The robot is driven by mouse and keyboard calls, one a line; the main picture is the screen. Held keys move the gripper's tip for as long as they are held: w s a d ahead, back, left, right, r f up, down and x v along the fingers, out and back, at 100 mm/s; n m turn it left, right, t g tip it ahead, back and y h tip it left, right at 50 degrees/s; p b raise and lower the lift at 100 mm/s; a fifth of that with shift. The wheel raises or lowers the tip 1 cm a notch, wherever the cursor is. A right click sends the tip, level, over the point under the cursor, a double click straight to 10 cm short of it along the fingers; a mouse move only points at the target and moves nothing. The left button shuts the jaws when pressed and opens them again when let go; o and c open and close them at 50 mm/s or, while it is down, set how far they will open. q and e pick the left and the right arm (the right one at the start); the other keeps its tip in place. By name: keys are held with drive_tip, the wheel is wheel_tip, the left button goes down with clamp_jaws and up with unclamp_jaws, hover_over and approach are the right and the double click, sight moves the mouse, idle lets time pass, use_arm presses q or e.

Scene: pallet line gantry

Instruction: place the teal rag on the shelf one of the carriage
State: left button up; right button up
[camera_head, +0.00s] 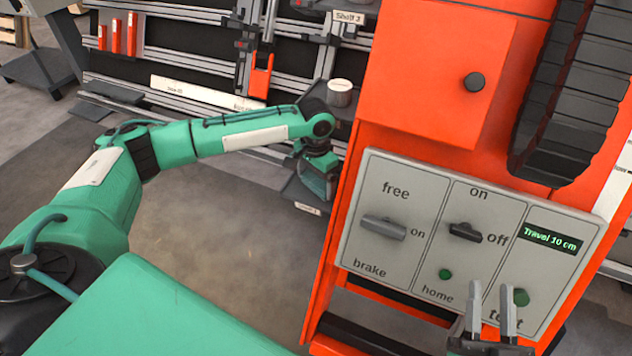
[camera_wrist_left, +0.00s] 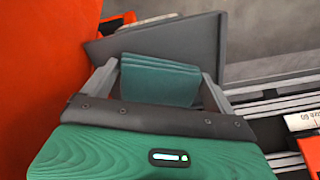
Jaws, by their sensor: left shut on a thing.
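The teal rag (camera_wrist_left: 158,80) is a folded cloth between the two fingers of my left gripper (camera_wrist_left: 160,88), which is shut on it. In the head view the rag (camera_head: 314,184) shows partly below the wrist, beside the orange cabinet. A dark grey shelf plate (camera_wrist_left: 208,48) lies beyond the rag in the left wrist view. In the head view a low shelf with a small, unreadable label (camera_head: 306,208) is just below the rag. I cannot tell whether they touch. My right gripper (camera_head: 492,308) is open and empty in front of the control panel.
The orange cabinet (camera_head: 440,90) stands right of my left gripper. Its grey panel (camera_head: 400,190) has switches, green buttons and a "Travel 10 cm" display. A pale cup (camera_head: 340,92) stands on a higher shelf. Rails (camera_head: 190,60) run behind.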

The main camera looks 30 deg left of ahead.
sight(316, 181)
drive_tip(key=shift+d+r, duration=0.1)
drive_tip(key=shift+r, duration=0.35)
drive_tip(key=shift+f, duration=0.1)
use_arm(q)
drive_tip(key=o, duration=0.6)
drive_tip(key=shift+f, duration=0.1)
use_arm(e)
drive_tip(key=shift+f, duration=0.2)
use_arm(q)
drive_tip(key=shift+r, duration=0.2)
wheel_tip(316, 181, up, 4)
drive_tip(key=shift+r+p, duration=0.25)
drive_tip(key=shift+p, duration=0.6)
drive_tip(key=shift+r+p, duration=1.05)
drive_tip(key=shift+r, duration=2.6)
use_arm(e)
drive_tip(key=s+a+f+g, duration=0.1)
drive_tip(key=s+f+g, duration=0.1)
drive_tip(key=f+g, duration=0.2)
drive_tip(key=s+a+f+g+h, duration=0.1)
drive_tip(key=s+f+g, duration=0.1)
drive_tip(key=f+g, duration=0.3)
drive_tip(key=shift+s+a+f+n, duration=0.2)
drive_tip(key=shift+s+f+n, duration=0.1)
drive_tip(key=shift+f, duration=1.75)
